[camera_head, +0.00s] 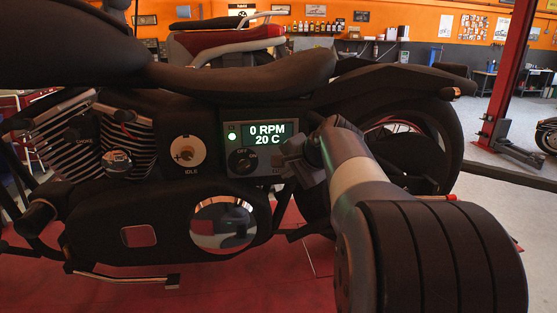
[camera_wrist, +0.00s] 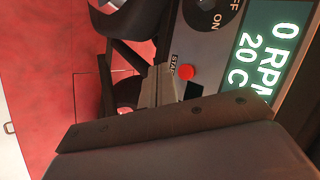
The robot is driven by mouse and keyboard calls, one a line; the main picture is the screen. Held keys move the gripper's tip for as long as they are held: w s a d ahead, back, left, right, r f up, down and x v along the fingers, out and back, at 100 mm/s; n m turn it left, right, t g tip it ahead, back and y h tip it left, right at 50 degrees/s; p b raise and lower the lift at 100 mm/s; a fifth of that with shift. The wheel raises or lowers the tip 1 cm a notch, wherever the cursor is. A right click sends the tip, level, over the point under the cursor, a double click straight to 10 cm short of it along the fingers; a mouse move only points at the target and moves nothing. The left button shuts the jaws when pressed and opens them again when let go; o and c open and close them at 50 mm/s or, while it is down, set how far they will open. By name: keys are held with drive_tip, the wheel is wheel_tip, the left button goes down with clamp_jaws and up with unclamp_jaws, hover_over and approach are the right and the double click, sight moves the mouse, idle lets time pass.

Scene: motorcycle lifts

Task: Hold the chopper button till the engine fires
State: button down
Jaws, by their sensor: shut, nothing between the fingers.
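The chopper (camera_head: 240,75) stands side-on. Its control panel (camera_head: 232,170) has a screen (camera_head: 268,134) reading 0 RPM and 20 C, a lit green lamp (camera_head: 232,136) and a dark OFF/ON knob (camera_head: 242,161). In the wrist view a small red button (camera_wrist: 186,72) sits on the panel by a partly covered label starting "STA". My gripper (camera_head: 304,170) is shut and empty, in front of the panel's lower right. In the wrist view the fingertips (camera_wrist: 163,67) lie just beside the red button, not over it; contact is not visible. The button is hidden in the head view.
A round chrome cover (camera_head: 223,225) is below. The rear wheel (camera_head: 440,150) is behind my arm. A red lift post (camera_head: 507,75) stands at right, with open floor around it.

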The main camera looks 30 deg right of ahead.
drive_tip(key=shift+w+d+p, duration=0.15)
drive_tip(key=shift+w, duration=0.4)
drive_tip(key=shift+w+d+p, duration=0.15)
drive_tip(key=shift+w, duration=0.4)
drive_tip(key=shift+w, duration=0.1)
idle(1.2)
drive_tip(key=shift+w+d, duration=0.15)
drive_tip(key=shift+w, duration=0.15)
drive_tip(key=shift+w+d+p, duration=0.1)
drive_tip(key=shift+w+p, duration=0.35)
drive_tip(key=shift+p, duration=0.05)
idle(0.6)
drive_tip(key=shift+s, duration=0.1)
drive_tip(key=shift+s+a+b, duration=0.25)
drive_tip(key=shift+s+b, duration=0.1)
drive_tip(key=shift+s, duration=0.4)
drive_tip(key=shift+s, duration=0.1)
drive_tip(key=shift+s+a+b, duration=0.2)
drive_tip(key=shift+s+b, duration=0.1)
drive_tip(key=shift+s, duration=0.45)
drive_tip(key=shift+s+a+b, duration=0.25)
drive_tip(key=shift+s+b, duration=0.05)
drive_tip(key=shift+s, duration=0.5)
drive_tip(key=shift+s+a+b, duration=0.2)
drive_tip(key=shift+s+b, duration=0.1)
drive_tip(key=shift+s, duration=0.45)
drive_tip(key=shift+w, duration=0.1)
